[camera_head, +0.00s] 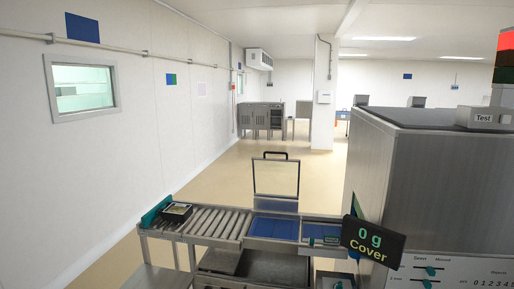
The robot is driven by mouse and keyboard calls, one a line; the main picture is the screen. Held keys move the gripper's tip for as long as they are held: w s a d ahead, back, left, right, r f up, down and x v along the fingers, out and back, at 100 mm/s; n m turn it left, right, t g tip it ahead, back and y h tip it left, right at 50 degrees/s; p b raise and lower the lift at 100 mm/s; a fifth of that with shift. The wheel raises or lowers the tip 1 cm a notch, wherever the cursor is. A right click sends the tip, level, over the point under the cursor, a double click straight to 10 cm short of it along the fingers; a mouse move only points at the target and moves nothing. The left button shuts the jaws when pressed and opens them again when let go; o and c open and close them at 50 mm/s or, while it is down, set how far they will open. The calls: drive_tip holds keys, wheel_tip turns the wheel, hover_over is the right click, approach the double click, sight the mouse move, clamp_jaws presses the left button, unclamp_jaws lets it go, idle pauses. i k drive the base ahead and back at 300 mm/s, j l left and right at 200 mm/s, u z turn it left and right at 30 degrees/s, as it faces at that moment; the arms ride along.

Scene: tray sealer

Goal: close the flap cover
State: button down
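My gripper is not in view.
A roller conveyor (213,221) runs to the left, with a dark tray (177,211) at its far end. A black display (373,240) reading "0 g Cover" stands right of the blue plates. A large steel machine (430,170) fills the right side. Open floor lies behind the conveyor.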

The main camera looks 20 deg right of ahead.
sight(257, 195)
drive_tip(key=i+j, duration=0.35)
drive_tip(key=i, duration=0.25)
drive_tip(key=i+j+z, duration=0.1)
drive_tip(key=i+j, duration=0.3)
drive_tip(key=i, duration=0.2)
